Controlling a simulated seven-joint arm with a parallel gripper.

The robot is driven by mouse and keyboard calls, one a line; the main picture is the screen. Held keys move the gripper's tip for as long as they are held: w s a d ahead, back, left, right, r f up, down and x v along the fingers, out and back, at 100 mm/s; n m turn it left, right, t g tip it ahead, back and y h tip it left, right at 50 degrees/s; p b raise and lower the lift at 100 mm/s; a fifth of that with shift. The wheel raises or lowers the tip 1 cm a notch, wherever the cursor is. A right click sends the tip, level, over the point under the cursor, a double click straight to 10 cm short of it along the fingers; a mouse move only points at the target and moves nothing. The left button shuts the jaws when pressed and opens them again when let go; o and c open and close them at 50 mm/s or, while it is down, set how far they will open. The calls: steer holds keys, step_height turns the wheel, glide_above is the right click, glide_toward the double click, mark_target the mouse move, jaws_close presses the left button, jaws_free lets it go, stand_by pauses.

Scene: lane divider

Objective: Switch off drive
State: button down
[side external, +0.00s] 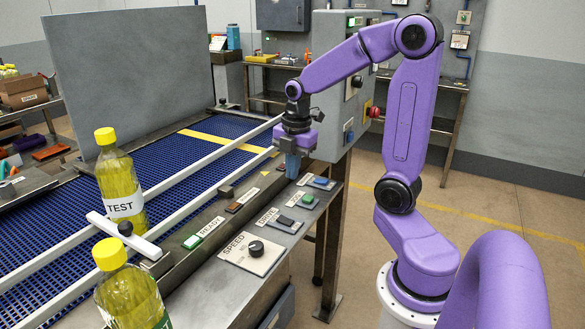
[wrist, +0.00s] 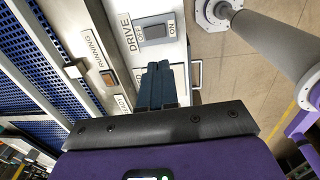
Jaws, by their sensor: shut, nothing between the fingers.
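The drive switch is a dark grey rocker (wrist: 155,32) on a light plate marked DRIVE, with OFF at its left end and ON at its right end in the wrist view. I cannot tell which end is pressed. In the side view the rocker (side external: 289,222) sits on the sloping control panel, beside its DRIVE label. My gripper (side external: 292,172) is shut and empty, fingers pointing down, over the far part of the panel beyond the rocker. In the wrist view its blue fingertips (wrist: 159,68) appear just below the drive plate, apart from the rocker, and hide part of the panel.
The blue conveyor (side external: 60,225) carries a TEST bottle (side external: 122,180) between white rails.

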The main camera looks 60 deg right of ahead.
mark_target(283, 218)
steer(key=shift+w+d, duration=0.25)
steer(key=shift+w, duration=0.45)
steer(key=shift+f, duration=0.1)
steer(key=f, duration=0.4)
steer(key=w+f, duration=0.1)
steer(key=f, duration=0.8)
steer(key=shift+w+f, duration=0.35)
steer(key=shift+w+f, duration=0.1)
steer(key=shift+f, duration=0.1)
steer(key=shift+s, duration=0.2)
